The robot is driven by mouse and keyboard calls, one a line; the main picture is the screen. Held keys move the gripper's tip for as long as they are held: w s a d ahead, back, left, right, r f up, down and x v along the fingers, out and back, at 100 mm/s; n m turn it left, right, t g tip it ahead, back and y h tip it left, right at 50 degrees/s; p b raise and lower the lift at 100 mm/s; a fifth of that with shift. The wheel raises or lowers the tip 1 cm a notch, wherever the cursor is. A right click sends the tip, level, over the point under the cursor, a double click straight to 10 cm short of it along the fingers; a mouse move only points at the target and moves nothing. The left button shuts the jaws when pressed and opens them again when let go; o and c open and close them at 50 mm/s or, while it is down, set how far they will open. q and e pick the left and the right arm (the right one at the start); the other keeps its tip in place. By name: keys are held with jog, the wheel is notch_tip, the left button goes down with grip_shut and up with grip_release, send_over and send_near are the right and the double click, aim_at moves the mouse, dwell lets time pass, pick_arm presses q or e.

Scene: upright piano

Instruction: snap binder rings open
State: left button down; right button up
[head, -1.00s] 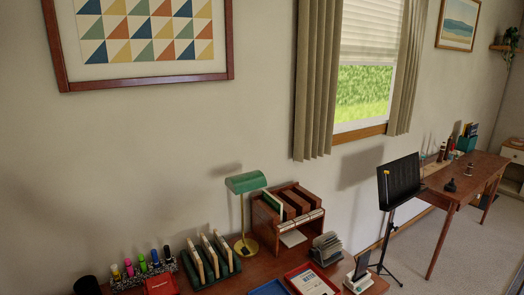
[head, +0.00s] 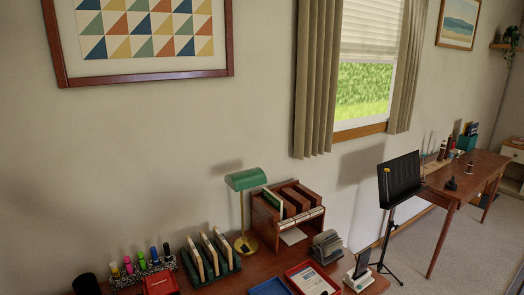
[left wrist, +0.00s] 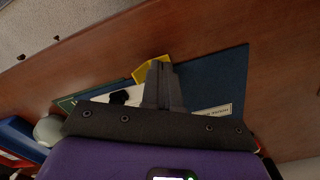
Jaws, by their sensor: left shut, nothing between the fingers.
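In the left wrist view, a dark blue, flat, binder-like item (left wrist: 228,82) lies on the brown wooden surface, with a pale printed label (left wrist: 212,113) near its lower right. A white sheet or panel shows at its left, with a small black piece (left wrist: 119,97) on it. My left gripper (left wrist: 160,66) is shut and empty, its grey fingers over the blue item. I cannot tell whether they touch it. The rings are not clearly visible; the gripper body hides much of the item. My right gripper is in neither view.
In the wrist view, a yellow piece (left wrist: 147,68) lies by the fingertips, and blue and red items sit at the left edge. In the head view, the desk holds a green lamp (head: 247,180), a wooden organizer (head: 286,210), markers and trays. A music stand (head: 399,180) stands beyond.

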pick_arm(q)
notch_tip(320, 180, up, 8)
jog(key=p, duration=0.6)
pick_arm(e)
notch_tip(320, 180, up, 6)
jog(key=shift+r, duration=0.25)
pick_arm(q)
jog(key=shift+f, duration=0.1)
